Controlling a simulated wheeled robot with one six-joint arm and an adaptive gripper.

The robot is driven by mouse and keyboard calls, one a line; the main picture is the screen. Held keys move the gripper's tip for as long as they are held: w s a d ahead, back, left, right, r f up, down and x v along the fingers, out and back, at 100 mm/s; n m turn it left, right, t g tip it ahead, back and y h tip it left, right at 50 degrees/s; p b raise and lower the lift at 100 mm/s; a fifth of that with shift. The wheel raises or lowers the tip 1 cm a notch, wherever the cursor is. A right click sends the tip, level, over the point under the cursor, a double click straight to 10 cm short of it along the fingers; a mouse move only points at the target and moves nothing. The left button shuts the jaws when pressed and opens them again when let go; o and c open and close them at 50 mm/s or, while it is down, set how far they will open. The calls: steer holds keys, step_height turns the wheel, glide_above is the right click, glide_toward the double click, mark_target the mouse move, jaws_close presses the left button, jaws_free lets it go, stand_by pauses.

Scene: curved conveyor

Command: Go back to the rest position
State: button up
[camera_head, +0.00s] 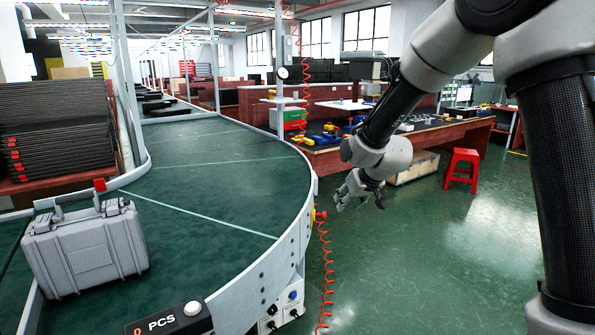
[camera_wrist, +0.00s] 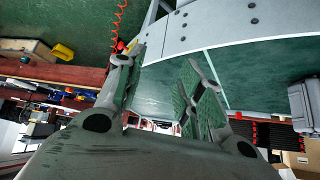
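My gripper (camera_head: 361,190) hangs at the end of my arm in the head view, over the green floor to the right of the curved conveyor (camera_head: 215,160). The conveyor's side wall (camera_wrist: 225,25) shows beyond the fingers. A grey hard case (camera_head: 85,245) with its handle up stands on the conveyor at the lower left, well apart from my gripper. Part of the case also shows at the right edge of the wrist view (camera_wrist: 303,105).
A long workbench (camera_head: 400,137) with coloured parts stands behind my gripper. A red stool (camera_head: 462,170) is on the floor to the right. A coiled red cable (camera_head: 326,275) hangs by the conveyor's side. Black stacked panels (camera_head: 55,130) stand at the left.

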steer(key=s+d+r, duration=0.7)
steer(key=s, duration=0.1)
steer(key=s+d+r+m+g+h, duration=0.1)
steer(key=s+d, duration=0.3)
steer(key=s, duration=0.5)
steer(key=s+d+r+m+g+h, duration=0.1)
steer(key=s+d+r, duration=0.2)
steer(key=s, duration=0.7)
steer(key=s+d+r+m+h, duration=0.1)
steer(key=s+d, duration=0.6)
steer(key=s, duration=0.2)
steer(key=shift+s+d+r+m+g, duration=0.15)
steer(key=shift+d+r+m+g, duration=0.15)
steer(key=shift+r+g, duration=0.1)
